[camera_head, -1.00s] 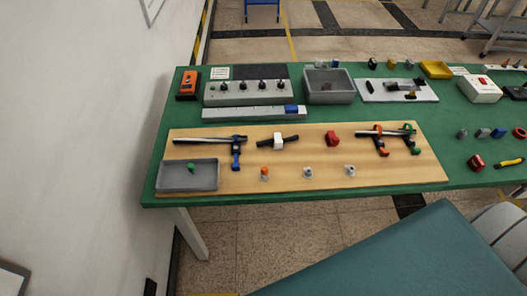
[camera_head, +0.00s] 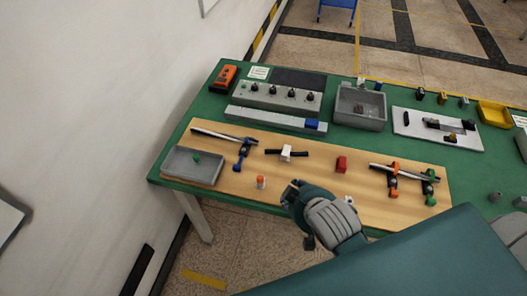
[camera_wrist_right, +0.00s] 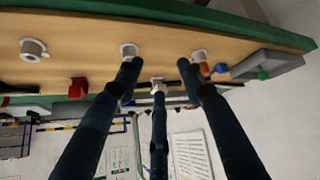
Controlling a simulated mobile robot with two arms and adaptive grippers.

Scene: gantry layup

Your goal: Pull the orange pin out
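The orange pin (camera_head: 261,179) stands upright in a small white holder near the front of the wooden board. In the right wrist view the pin (camera_wrist_right: 205,69) shows beyond my right-hand finger, partly hidden by it. My right gripper (camera_head: 291,189) is over the board's front part, just right of the pin. Its fingers (camera_wrist_right: 158,72) are spread in the wrist view, with nothing held between them. A white holder (camera_wrist_right: 128,48) shows behind the left-hand finger. My left gripper is not in view.
A grey tray (camera_head: 177,180) with a green pin (camera_head: 196,158) lies left of the orange pin. Behind are a blue-handled clamp (camera_head: 240,160), a white block with black bars (camera_head: 287,153) and a red block (camera_head: 341,164). More clamps (camera_head: 395,180) lie right.

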